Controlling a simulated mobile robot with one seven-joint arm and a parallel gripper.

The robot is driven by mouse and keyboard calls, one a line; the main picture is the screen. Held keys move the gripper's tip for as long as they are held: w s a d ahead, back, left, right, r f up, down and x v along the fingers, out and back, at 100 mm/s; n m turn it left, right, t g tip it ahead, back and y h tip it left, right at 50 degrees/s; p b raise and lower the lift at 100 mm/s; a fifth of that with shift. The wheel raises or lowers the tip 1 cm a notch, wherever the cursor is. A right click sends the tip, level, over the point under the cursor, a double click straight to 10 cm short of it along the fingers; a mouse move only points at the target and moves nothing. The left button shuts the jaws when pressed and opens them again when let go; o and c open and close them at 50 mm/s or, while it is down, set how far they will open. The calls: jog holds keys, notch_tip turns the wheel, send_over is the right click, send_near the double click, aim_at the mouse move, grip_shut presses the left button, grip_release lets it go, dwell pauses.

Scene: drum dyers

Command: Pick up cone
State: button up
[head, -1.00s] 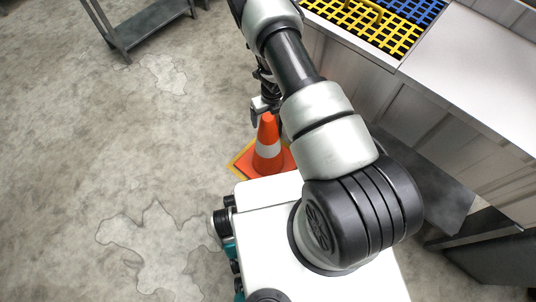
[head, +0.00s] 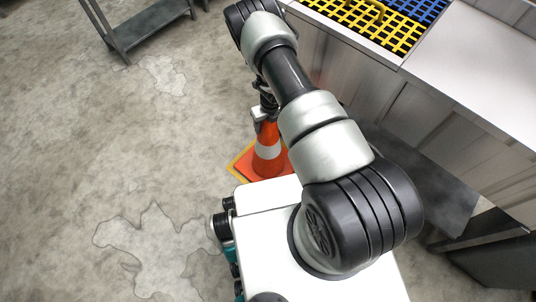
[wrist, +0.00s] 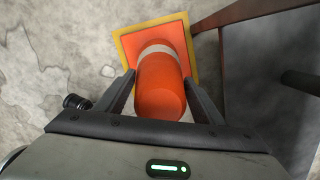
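The orange cone (head: 268,160) with a white band stands upright on the floor on its square orange base with a yellow edge, just beyond my white base in the head view. In the wrist view the cone (wrist: 160,93) points up towards the camera, with its upper part between the two fingers. My gripper (wrist: 160,78) is open around it, with a narrow gap visible on each side. In the head view my gripper (head: 264,123) is at the cone's top and covers its tip.
A metal workbench (head: 470,75) with yellow and blue grids (head: 375,22) stands at the right, close to my arm. A grey metal stand (head: 150,22) is at the upper left. The concrete floor to the left is clear. In the wrist view a brown bar (wrist: 240,14) runs right of the cone.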

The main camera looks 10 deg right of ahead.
jog(key=shift+r, duration=0.1)
grip_shut()
